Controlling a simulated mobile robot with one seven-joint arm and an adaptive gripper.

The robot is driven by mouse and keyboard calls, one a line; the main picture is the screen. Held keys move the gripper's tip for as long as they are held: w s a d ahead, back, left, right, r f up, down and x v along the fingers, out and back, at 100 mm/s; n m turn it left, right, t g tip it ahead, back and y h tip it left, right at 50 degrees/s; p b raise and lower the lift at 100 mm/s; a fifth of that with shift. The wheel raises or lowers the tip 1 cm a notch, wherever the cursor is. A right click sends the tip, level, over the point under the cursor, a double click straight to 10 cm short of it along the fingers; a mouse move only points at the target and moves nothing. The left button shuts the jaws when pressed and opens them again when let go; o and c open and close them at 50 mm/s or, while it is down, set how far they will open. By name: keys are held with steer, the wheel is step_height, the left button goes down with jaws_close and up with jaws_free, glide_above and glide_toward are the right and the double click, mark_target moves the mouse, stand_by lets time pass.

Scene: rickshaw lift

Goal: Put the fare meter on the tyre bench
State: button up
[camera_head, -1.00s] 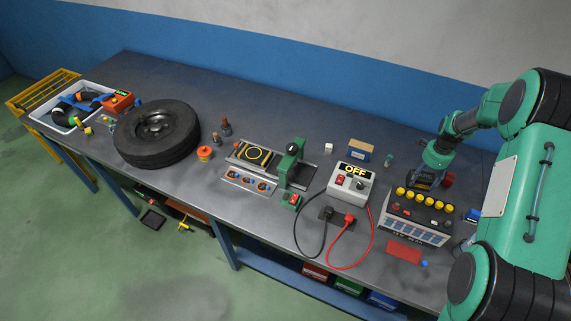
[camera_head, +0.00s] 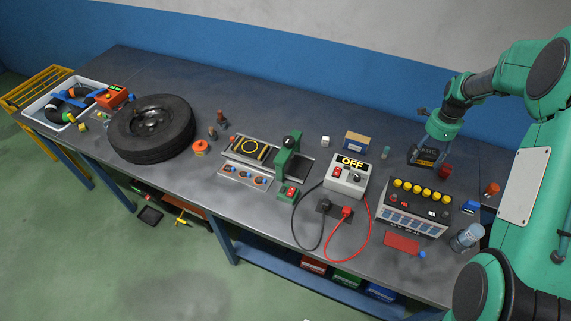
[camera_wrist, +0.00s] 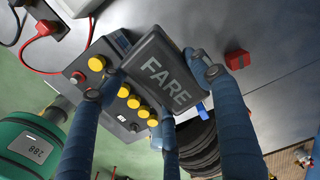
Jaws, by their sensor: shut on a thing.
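The fare meter (camera_wrist: 158,68) is a dark box with FARE on its face, held between the blue fingers of my gripper (camera_wrist: 150,82) in the wrist view. In the head view my gripper (camera_head: 430,142) points down with the dark fare meter (camera_head: 427,156) under it, behind the yellow-capped battery. Whether it clears the table is hard to tell. A stack of black tyres (camera_wrist: 196,146) shows low in the wrist view, beyond the battery and partly hidden by my fingers. I cannot tell whether it is the tyre bench. Another black tyre (camera_head: 150,128) lies flat on the workbench.
The OFF switch box (camera_head: 346,178) has looping cables. A jar (camera_head: 467,238) stands near the right end.

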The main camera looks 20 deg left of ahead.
steer(key=s+a+r+m+b, duration=0.1)
steer(key=s+a+b, duration=0.25)
steer(key=s, duration=1.25)
steer(key=s+a+r+b, duration=0.15)
steer(key=s+a, duration=0.35)
steer(key=s, duration=1.1)
steer(key=s+d+f+b, duration=0.1)
steer(key=s+f+b, duration=0.25)
steer(key=s, duration=1.15)
step_height(320, 180, down, 11)
steer(key=p, duration=0.1)
steer(key=shift+f+m, duration=0.2)
steer(key=shift+m, duration=0.2)
steer(key=shift+s, duration=0.1)
steer(key=w+a, duration=0.1)
steer(key=w, duration=0.4)
steer(key=w+a+f+b, duration=0.1)
steer(key=w+a, duration=0.1)
steer(key=w, duration=0.3)
steer(key=w+a, duration=0.1)
steer(key=w, duration=0.4)
steer(key=shift+w+a+f+b, duration=0.2)
steer(key=shift+a+b, duration=0.1)
steer(key=shift+a, duration=0.05)
steer(key=shift+f, duration=0.15)
steer(key=shift+f+b, duration=0.4)
steer(key=shift+f, duration=1.2)
